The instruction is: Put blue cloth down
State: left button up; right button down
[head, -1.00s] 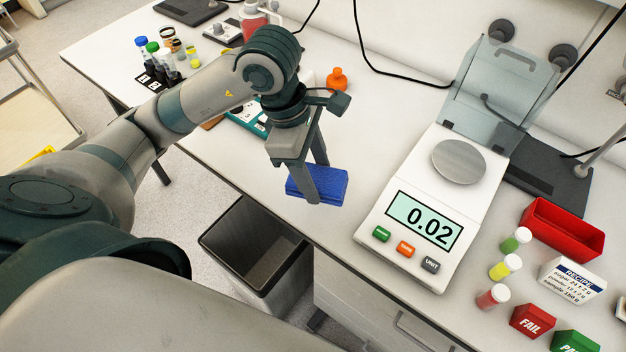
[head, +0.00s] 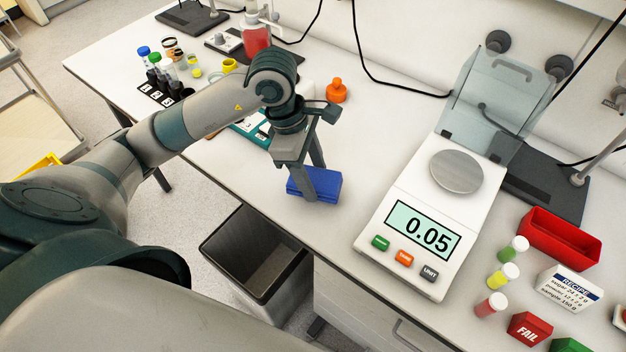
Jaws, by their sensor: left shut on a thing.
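The blue cloth (head: 328,184) is a folded blue block at the front part of the white bench (head: 375,130), left of the scale. My left gripper (head: 322,186) points down over it and is shut on it, with one finger in front of the cloth. The cloth is at or very near the bench top; whether it touches cannot be told. My right gripper is not in view.
A scale (head: 430,215) reading 0.05 stands right of the cloth. A grey bin (head: 256,250) is on the floor below the front edge. An orange bottle (head: 336,91) stands behind. Vials, a red tray (head: 560,238) and a recipe box (head: 568,288) are at right.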

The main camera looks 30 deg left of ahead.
pick_arm(q)
notch_tip(320, 180, down, 2)
jog(key=shift+f+p, duration=0.25)
jog(key=shift+p, duration=0.2)
jog(key=shift+f, duration=0.2)
jog(key=shift+f, duration=0.1)
jog(key=shift+f, duration=0.1)
jog(key=o, duration=1)
jog(key=shift+r, duration=0.3)
